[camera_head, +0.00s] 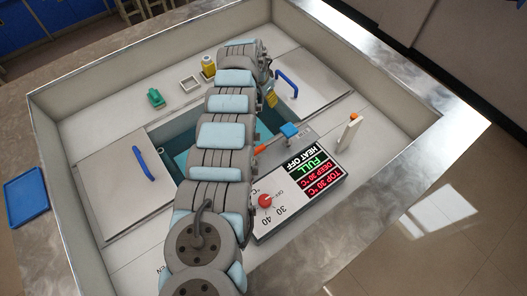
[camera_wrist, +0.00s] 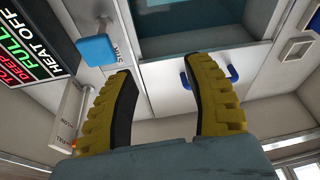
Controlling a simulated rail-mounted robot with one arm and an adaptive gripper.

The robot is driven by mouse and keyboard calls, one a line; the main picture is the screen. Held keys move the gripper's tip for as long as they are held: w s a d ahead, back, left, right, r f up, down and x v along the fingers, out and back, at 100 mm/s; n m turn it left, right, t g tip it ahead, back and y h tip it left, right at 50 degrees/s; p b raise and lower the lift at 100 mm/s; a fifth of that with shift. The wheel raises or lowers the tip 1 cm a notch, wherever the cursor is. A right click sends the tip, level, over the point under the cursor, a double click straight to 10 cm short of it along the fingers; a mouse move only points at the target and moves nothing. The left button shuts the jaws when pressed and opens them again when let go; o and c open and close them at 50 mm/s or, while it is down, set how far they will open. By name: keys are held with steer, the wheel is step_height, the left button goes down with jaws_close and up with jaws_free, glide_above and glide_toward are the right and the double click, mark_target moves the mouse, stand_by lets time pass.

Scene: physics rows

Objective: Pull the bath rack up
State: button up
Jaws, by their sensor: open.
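The water bath (camera_head: 181,160) is a sunken blue opening between two pale lids, largely covered by my arm in the head view. In the wrist view its dark water (camera_wrist: 175,20) shows at the top. I cannot make out the bath rack in either view. My gripper (camera_wrist: 160,68) is open and empty, with two yellow ribbed fingers spread apart. Beyond the fingertips lies a white panel with a curved blue handle (camera_wrist: 230,74). In the head view, a yellow finger (camera_head: 271,99) shows beside the far end of my arm, above the right side of the bath.
The left lid (camera_head: 110,185) and the right lid's blue handle (camera_head: 287,83) flank the bath. A control panel (camera_head: 300,190) reads FULL and HEAT OFF.

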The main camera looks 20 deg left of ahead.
steer(key=s+r+m+g+b, duration=0.15)
steer(key=s+r+g, duration=0.3)
steer(key=s, duration=0.65)
steer(key=b, duration=0.1)
glide_toward(259, 147)
steer(key=shift+h, duration=0.4)
steer(key=f, duration=0.6)
steer(key=s+d+f, duration=0.1)
steer(key=f, duration=0.3)
steer(key=shift+f, duration=0.1)
jaws_close()
